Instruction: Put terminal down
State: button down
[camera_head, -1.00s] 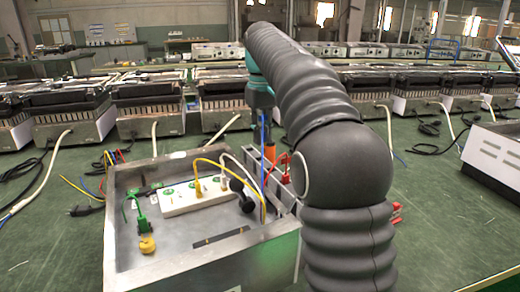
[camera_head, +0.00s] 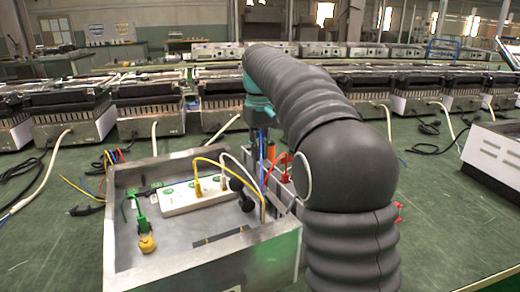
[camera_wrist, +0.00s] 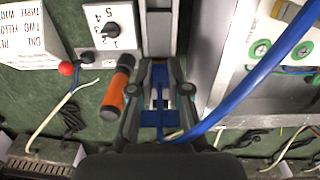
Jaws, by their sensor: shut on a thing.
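My gripper (camera_wrist: 158,105) is shut, with blue material between its fingers. A thick blue cable (camera_wrist: 262,75) runs from the upper right to this spot, so the held piece looks like the blue cable's terminal, mostly hidden by the fingers. In the head view my gripper (camera_head: 261,120) hangs point-down at the right edge of the open metal box (camera_head: 112,215), partly hidden by my arm. The blue cable (camera_head: 263,180) drops from it into the box.
A red clip (camera_head: 281,172) lies right of the box.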

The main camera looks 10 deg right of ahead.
jog(key=shift+f, duration=0.65)
jog(key=c, duration=1.1)
grip_release()
jog(key=shift+f, duration=0.1)
jog(key=shift+c, duration=0.2)
jog(key=shift+r, duration=0.25)
notch_tip(320, 180, up, 8)
jog(key=shift+f, duration=0.2)
jog(key=shift+r, duration=0.6)
